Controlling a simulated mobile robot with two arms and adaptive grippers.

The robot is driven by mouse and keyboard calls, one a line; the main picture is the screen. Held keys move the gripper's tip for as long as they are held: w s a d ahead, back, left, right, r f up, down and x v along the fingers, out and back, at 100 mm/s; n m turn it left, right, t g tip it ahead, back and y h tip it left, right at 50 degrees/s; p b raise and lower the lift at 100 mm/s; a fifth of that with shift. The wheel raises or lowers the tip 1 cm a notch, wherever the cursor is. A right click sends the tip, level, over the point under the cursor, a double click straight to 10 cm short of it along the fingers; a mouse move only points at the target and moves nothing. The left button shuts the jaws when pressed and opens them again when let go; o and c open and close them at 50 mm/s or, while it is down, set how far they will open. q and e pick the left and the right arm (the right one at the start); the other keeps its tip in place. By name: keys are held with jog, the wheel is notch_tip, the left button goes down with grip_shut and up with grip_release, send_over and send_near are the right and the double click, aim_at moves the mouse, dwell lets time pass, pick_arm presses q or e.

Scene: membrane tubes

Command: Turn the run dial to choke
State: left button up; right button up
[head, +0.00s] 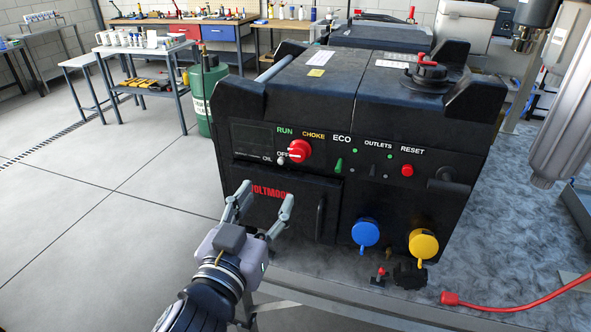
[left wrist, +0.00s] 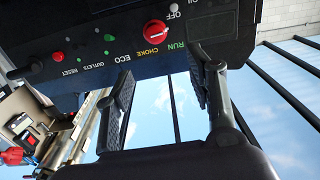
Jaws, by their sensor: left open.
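The run dial (head: 299,151) is a red knob with a white mark on the black generator's front panel (head: 400,215). RUN, CHOKE and OFF labels surround it. In the head view its white mark sits on the left side, toward OFF. My left gripper (head: 265,195) is open and empty, below and left of the dial, apart from the panel. In the left wrist view the dial (left wrist: 155,32) shows upside down, beyond and between the open fingers of my left gripper (left wrist: 160,78). My right gripper is not seen.
Right of the dial are a green switch (head: 339,165) and a red reset button (head: 407,170). Below are a handle (head: 320,218), a blue socket cover (head: 365,232) and a yellow one (head: 424,244). A red cable (head: 500,306) lies at lower right. Open floor lies left.

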aim_at(297, 154)
pick_arm(q)
jog(key=b+x, duration=0.2)
jog(key=x, duration=0.3)
jog(key=b+x, duration=0.1)
jog(key=x, duration=0.4)
jog(key=b+x, duration=0.2)
jog(key=x, duration=0.3)
jog(key=shift+d+b, duration=0.35)
jog(key=shift+d, duration=0.1)
jog(key=shift+c, duration=1.4)
jog(key=shift+s, duration=0.1)
jog(key=c, duration=0.8)
